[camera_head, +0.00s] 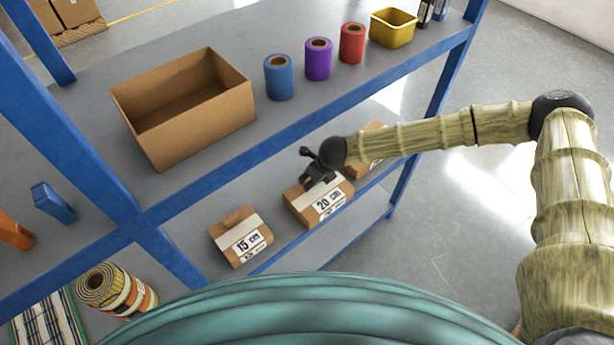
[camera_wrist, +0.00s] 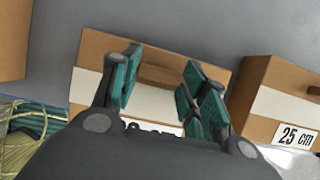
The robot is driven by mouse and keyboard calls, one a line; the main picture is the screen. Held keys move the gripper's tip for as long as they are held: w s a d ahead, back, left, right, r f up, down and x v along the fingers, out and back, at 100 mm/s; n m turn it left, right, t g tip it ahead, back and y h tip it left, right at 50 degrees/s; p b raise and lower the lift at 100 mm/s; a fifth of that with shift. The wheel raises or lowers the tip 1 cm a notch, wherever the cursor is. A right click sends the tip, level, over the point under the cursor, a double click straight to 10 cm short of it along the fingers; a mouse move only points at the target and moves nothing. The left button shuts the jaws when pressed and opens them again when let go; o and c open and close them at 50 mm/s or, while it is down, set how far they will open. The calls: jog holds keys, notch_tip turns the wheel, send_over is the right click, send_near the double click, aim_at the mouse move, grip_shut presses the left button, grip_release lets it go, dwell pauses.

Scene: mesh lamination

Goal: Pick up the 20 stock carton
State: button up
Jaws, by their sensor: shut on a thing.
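The 20 cm carton (camera_head: 300,206) is a brown box with a white band and a "20 cm" label, on the lower shelf in the head view. My gripper (camera_head: 317,174) is over its top. In the wrist view my gripper (camera_wrist: 163,76) has its two teal-padded fingers on either side of a raised brown strip on the carton (camera_wrist: 95,55), and it is shut on the carton. The finger contact is partly hidden by my gripper. I cannot tell whether the carton's base is clear of the shelf.
The 15 cm carton (camera_head: 235,222) stands to the left, and the 25 cm carton (camera_wrist: 285,85) to the right in the wrist view, close by. The upper shelf (camera_head: 330,105) overhangs behind, with an open box (camera_head: 205,118), colored rolls and a yellow bin (camera_head: 392,30). Blue posts frame the rack.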

aim_at(322, 185)
jog(key=shift+s+d, duration=0.2)
jog(key=shift+d, duration=1.3)
jog(key=o, duration=1.3)
jog(key=shift+r, duration=0.1)
jog(key=v, duration=1.2)
jog(key=shift+d, duration=0.1)
